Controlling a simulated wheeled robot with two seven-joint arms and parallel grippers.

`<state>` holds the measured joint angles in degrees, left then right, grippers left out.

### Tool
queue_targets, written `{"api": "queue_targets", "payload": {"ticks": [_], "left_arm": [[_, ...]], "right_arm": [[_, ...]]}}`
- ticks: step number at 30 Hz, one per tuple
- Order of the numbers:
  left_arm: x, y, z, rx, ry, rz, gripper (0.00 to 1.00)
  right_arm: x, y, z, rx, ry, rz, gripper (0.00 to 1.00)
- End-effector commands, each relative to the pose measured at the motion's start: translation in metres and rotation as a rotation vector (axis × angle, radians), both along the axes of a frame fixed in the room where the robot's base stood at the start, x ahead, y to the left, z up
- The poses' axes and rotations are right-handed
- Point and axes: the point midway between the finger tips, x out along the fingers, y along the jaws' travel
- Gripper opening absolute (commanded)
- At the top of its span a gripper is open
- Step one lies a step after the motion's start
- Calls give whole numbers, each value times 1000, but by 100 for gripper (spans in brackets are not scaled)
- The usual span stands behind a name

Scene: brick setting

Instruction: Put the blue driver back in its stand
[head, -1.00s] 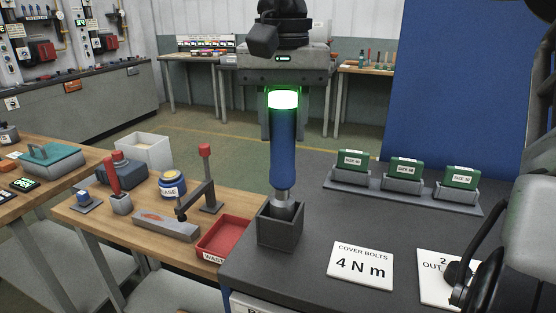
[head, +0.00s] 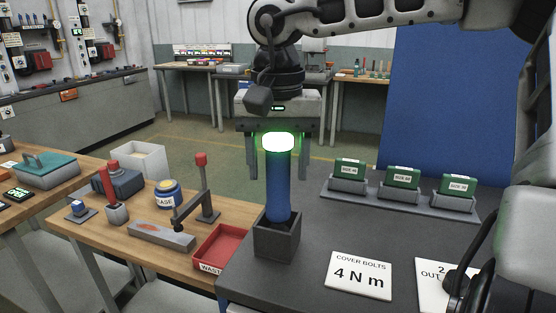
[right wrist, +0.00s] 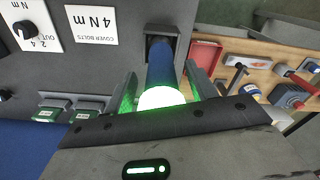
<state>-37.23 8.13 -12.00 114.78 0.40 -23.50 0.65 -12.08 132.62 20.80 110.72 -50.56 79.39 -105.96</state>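The blue driver (head: 279,185) stands upright in its dark grey square stand (head: 277,240), its lower end hidden inside the stand's walls. Its top glows white-green. My right gripper (head: 279,165) is open, its fingers apart on both sides of the driver's upper part with gaps. The right wrist view shows the driver (right wrist: 164,65) between the spread fingers (right wrist: 163,90), and part of the stand (right wrist: 158,32) beyond. My left gripper is not in view.
Left of the stand are a red waste tray (head: 219,246) and a wooden bench with a clamp and jar (head: 167,194). Green boxes (head: 403,178) sit in holders at right. A "4 N m" card (head: 359,275) lies in front.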

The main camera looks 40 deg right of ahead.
Motion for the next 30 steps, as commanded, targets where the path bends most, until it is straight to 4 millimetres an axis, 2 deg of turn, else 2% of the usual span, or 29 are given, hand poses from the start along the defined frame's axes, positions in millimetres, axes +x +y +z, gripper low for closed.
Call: {"api": "queue_targets", "payload": {"ticks": [8,11,21,25,30], "left_arm": [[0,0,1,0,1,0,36],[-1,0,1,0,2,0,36],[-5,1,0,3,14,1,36],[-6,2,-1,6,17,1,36],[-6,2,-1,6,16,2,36]], "right_arm": [[1,0,10,-1,-2,-1,56],[1,0,26,-1,-5,-1,56],[-1,2,97,0,-3,-1,56],[-1,2,114,-1,-2,0,56],[-2,2,122,0,0,0,56]]}}
